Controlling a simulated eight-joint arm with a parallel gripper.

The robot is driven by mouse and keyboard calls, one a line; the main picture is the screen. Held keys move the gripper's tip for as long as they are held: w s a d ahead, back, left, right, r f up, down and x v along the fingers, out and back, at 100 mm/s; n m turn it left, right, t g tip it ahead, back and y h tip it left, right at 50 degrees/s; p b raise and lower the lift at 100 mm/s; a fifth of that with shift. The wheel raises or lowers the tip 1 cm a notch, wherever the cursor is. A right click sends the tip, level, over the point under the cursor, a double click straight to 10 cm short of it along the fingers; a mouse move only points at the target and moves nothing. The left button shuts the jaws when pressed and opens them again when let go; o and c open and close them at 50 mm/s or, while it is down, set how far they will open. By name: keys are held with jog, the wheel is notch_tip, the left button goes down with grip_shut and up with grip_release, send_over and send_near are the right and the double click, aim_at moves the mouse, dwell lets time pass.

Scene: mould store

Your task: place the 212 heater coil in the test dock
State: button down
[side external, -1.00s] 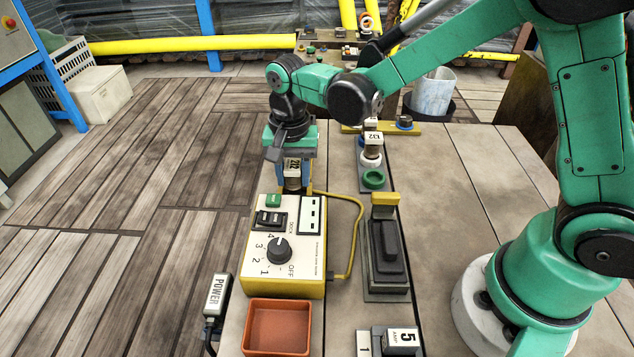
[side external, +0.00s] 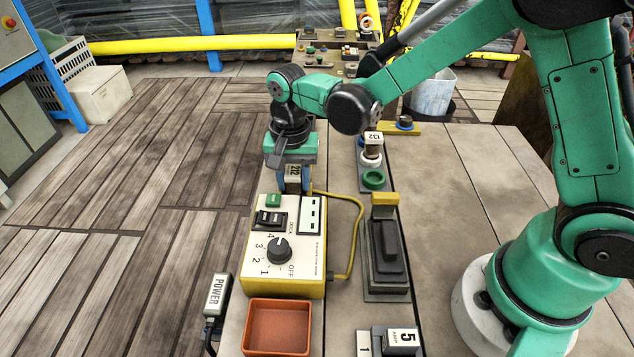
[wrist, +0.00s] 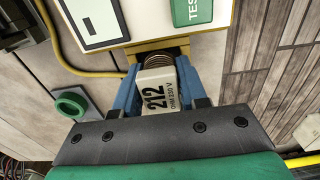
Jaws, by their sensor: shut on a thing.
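The 212 heater coil (wrist: 157,90) has a white label block reading 212 and a metal winding that shows in the wrist view. My gripper (wrist: 159,88) is shut on it, a blue finger on each side. The coil also shows in the side view (side external: 293,178), behind the far edge of the tester (side external: 304,253), a cream and yellow box with a dial and a DOCK marking. In the wrist view the winding end is at a yellow ledge (wrist: 205,43) on the tester's edge. Its lower end is hidden, so I cannot tell whether it is seated in the dock.
A coil labelled 132 (side external: 373,138) stands on a strip right of my gripper, behind a green ring (side external: 374,179). A yellow cable (side external: 360,225) loops beside the tester. An orange tray (side external: 277,327) and a POWER switch (side external: 216,295) are at the front.

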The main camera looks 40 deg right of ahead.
grip_release()
dwell(0.5)
jog(key=shift+r, duration=3.8)
